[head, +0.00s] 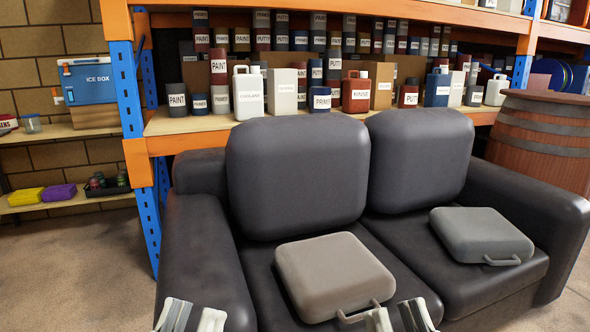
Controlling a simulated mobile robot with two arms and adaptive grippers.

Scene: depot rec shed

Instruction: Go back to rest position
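My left gripper (194,318) shows at the bottom edge, in front of the sofa's left armrest. Its two pale fingers stand apart with nothing seen between them. My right gripper (396,318) shows at the bottom edge, by the front of the sofa seat. Its fingers also stand apart and seem empty. Its left finger overlaps the handle of a beige case (333,268) in the picture; I cannot tell if they touch. The case lies flat on the left seat. The lower parts of both grippers are cut off by the frame.
A dark sofa (205,255) fills the middle. A grey case (480,236) lies on its right seat. Behind stands an orange and blue rack (140,150) with several paint cans and jugs. A wooden barrel (540,135) stands at right. Bare floor (70,270) shows at left.

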